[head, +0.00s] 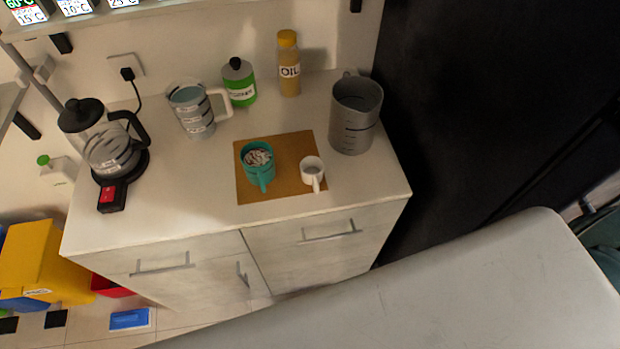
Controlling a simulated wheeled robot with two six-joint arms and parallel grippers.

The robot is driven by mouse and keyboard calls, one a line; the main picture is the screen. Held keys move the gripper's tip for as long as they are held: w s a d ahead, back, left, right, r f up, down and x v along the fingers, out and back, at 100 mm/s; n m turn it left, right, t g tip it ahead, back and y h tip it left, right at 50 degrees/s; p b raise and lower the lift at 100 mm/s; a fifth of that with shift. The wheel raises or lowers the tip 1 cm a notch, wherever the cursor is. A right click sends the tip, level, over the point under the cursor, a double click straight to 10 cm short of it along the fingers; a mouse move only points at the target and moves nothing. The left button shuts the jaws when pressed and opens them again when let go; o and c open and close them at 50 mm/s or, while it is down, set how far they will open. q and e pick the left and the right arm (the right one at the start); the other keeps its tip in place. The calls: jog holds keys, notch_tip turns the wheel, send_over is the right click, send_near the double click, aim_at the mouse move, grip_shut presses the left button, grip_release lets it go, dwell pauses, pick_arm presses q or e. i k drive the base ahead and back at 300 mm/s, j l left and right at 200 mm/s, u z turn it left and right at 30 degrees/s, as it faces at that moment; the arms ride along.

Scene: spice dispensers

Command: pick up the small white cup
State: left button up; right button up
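The small white cup (311,170) stands upright on the right part of a brown mat (285,193) on the counter. Its handle points toward the front edge. A larger teal cup (258,168) with pale contents stands on the same mat, to the left of the white cup. Neither of my grippers shows in the head view, so nothing is seen holding the white cup.
A grey measuring jug (356,118) stands close behind the white cup on the right. An oil bottle (289,68), a green bottle (239,84), a clear jug (191,112) and a kettle (107,150) stand on the counter (190,205). Its front strip is clear.

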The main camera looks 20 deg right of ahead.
aim_at(312, 167)
jog(key=k+u, duration=0.7)
jog(key=k, duration=0.15)
